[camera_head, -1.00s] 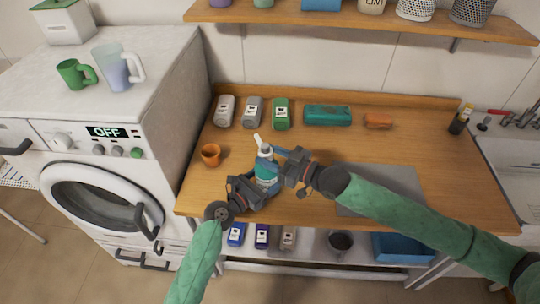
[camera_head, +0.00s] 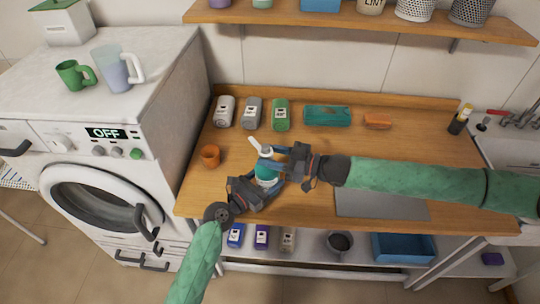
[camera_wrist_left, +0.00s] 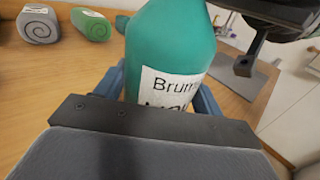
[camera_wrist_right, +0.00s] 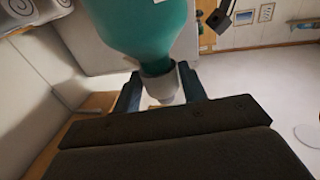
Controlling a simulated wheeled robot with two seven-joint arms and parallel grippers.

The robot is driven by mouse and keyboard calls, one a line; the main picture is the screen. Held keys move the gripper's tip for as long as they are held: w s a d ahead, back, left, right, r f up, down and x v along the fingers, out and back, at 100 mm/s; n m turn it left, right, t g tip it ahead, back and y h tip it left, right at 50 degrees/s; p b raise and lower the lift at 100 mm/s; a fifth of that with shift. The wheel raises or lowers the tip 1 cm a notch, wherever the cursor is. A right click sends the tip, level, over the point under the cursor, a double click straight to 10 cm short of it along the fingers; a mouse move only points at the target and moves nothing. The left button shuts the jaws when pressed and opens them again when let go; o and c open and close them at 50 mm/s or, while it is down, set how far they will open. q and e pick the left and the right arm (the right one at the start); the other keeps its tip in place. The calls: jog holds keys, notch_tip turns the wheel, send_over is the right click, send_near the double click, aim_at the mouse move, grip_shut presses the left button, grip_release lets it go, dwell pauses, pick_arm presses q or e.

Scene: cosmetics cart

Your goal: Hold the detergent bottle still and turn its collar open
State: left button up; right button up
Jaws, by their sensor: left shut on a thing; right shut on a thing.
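The detergent bottle (camera_head: 266,171) stands on the wooden counter, with a teal body and a white top. In the left wrist view its teal body (camera_wrist_left: 170,45) with a white label sits between my left gripper's (camera_head: 258,183) blue fingers, shut on it. My right gripper (camera_head: 274,156) is shut on the pale collar (camera_head: 265,151) above, coming from the right. In the right wrist view the grey-white collar (camera_wrist_right: 165,86) is between the fingers, next to the bottle's dark neck. The white spout points up and left. The bottle's base is hidden.
An orange cup (camera_head: 210,156) stands left of the bottle. Several containers line the back, including a green one (camera_head: 281,114) and a teal pack (camera_head: 327,116). A grey mat (camera_head: 380,205) lies under my right arm. A washing machine (camera_head: 105,150) stands left.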

pick_arm(q)
jog(key=shift+f, duration=0.15)
pick_arm(e)
jog(key=shift+w+d+n+g, duration=0.2)
jog(key=shift+n+g, duration=0.3)
jog(key=shift+g, duration=0.3)
jog(key=shift+w+d+n+g, duration=0.1)
jog(key=shift+w+n+g, duration=0.1)
jog(key=shift+n+g, duration=0.7)
jog(key=shift+g, duration=0.5)
jog(key=shift+w+f+n+g, duration=0.15)
jog(key=shift+n+g, duration=0.35)
jog(key=shift+g, duration=0.3)
pick_arm(q)
jog(key=shift+a, duration=0.1)
pick_arm(e)
jog(key=n+g+h, duration=0.1)
jog(key=n+g, duration=0.2)
jog(key=g, duration=0.1)
jog(key=shift+w+g, duration=0.1)
jog(key=shift+g, duration=0.3)
jog(key=shift+n+g+h, duration=0.5)
jog(key=shift+n+g, duration=0.1)
jog(key=shift+g, duration=0.1)
pick_arm(q)
jog(key=shift+r, duration=0.25)
pick_arm(e)
jog(key=shift+f+g, duration=0.1)
jog(key=shift+g, duration=0.2)
